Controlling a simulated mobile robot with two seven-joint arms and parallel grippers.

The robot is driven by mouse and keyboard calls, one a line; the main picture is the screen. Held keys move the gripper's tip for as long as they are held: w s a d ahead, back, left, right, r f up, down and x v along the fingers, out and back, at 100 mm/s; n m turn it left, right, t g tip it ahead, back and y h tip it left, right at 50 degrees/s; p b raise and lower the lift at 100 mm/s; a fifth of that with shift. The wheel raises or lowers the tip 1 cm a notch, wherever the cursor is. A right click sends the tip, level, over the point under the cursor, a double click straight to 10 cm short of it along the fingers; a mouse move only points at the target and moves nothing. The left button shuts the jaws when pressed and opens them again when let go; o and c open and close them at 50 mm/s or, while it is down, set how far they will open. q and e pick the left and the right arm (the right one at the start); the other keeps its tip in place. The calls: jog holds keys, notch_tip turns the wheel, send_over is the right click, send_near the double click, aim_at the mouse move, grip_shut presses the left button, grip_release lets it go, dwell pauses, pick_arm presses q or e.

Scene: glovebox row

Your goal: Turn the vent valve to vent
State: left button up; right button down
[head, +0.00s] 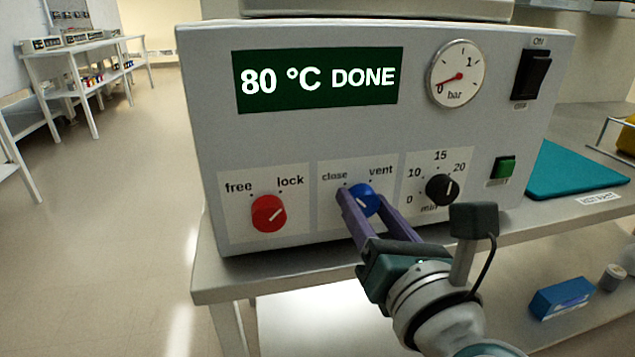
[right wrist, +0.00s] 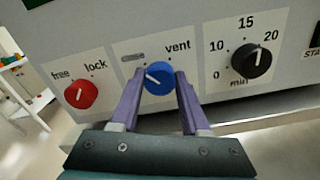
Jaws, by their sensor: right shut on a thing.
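The vent valve is a blue knob (head: 367,198) on the front panel, below the labels "close" and "vent". It also shows in the right wrist view (right wrist: 159,80), where its white mark points up and left, toward the "close" side. My right gripper (head: 361,204) has its purple fingers on either side of the blue knob, shut on it. In the right wrist view the fingers (right wrist: 157,82) reach up to the knob's left and right sides. My left gripper is in neither view.
A red free/lock knob (head: 268,213) sits left of the valve, its mark toward "lock". A black timer knob (head: 441,188) is close on the right. The display (head: 320,80) reads "80 °C DONE". The gauge (head: 457,74) needle is near 0. A teal mat (head: 572,170) lies right.

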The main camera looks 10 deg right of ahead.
jog(key=m+b, duration=0.2)
jog(key=m, duration=0.1)
jog(key=shift+f+m, duration=0.15)
jog(key=shift+m, duration=0.15)
jog(key=m+b, duration=0.3)
jog(key=m, duration=0.2)
jog(key=m+b, duration=0.1)
jog(key=m, duration=0.3)
jog(key=shift+m+b, duration=0.5)
jog(key=shift+m, duration=1.8)
jog(key=shift+c, duration=1.9)
grip_release()
jog(key=s, duration=1)
jog(key=shift+d, duration=0.25)
